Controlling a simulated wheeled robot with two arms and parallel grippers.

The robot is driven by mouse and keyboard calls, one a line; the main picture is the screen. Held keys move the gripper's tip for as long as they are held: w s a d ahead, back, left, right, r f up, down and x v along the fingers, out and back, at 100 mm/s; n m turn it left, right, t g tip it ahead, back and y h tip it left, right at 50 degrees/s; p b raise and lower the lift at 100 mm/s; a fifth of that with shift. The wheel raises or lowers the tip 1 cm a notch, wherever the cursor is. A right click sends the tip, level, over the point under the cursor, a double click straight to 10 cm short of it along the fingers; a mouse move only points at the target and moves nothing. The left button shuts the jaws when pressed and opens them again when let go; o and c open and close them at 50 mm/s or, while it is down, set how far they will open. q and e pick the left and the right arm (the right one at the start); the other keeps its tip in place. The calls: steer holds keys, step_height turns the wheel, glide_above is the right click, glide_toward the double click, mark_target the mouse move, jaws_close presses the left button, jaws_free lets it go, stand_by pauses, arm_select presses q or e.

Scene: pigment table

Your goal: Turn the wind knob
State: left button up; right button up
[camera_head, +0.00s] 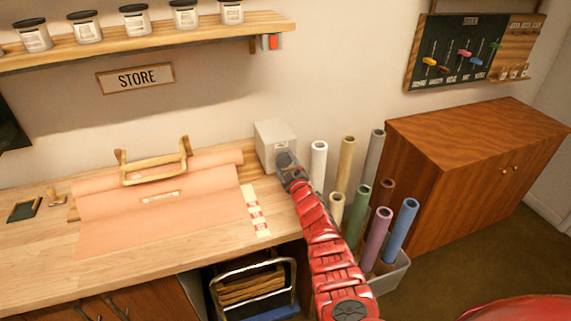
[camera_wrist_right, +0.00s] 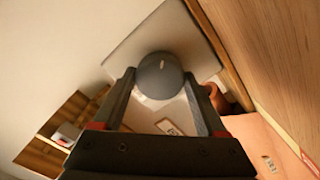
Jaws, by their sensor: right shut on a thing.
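A pale grey box (camera_head: 270,137) stands at the back right of the wooden table, against the wall. In the right wrist view its front shows a round dark grey knob (camera_wrist_right: 158,75) with a small light mark on its face. My right gripper (camera_head: 286,164) reaches the box's front, and its two dark fingers (camera_wrist_right: 160,88) are shut on the knob's sides. In the head view the gripper largely covers the knob. My left gripper is not in view.
Peach paper (camera_head: 160,215) with a wooden-handled tool (camera_head: 155,170) lies left of the box. Coloured rolls (camera_head: 377,230) stand in a bin right of the table, by a wooden cabinet (camera_head: 470,160). A shelf (camera_head: 150,45) of jars hangs above.

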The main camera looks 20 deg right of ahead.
steer(key=o, duration=1.3)
steer(key=shift+s+f+p, duration=0.1)
steer(key=shift+s+p, duration=0.5)
steer(key=shift+s, duration=0.25)
steer(key=s+p, duration=0.1)
steer(key=s, duration=0.6)
steer(key=shift+s+d, duration=0.1)
steer(key=shift+s, duration=0.15)
steer(key=s, duration=0.2)
steer(key=s+b, duration=0.1)
steer(key=s, duration=0.4)
steer(key=shift+s+d+f+b, duration=0.1)
steer(key=shift+d+b, duration=0.15)
steer(key=shift+b, duration=0.05)
steer(key=shift+s, duration=0.55)
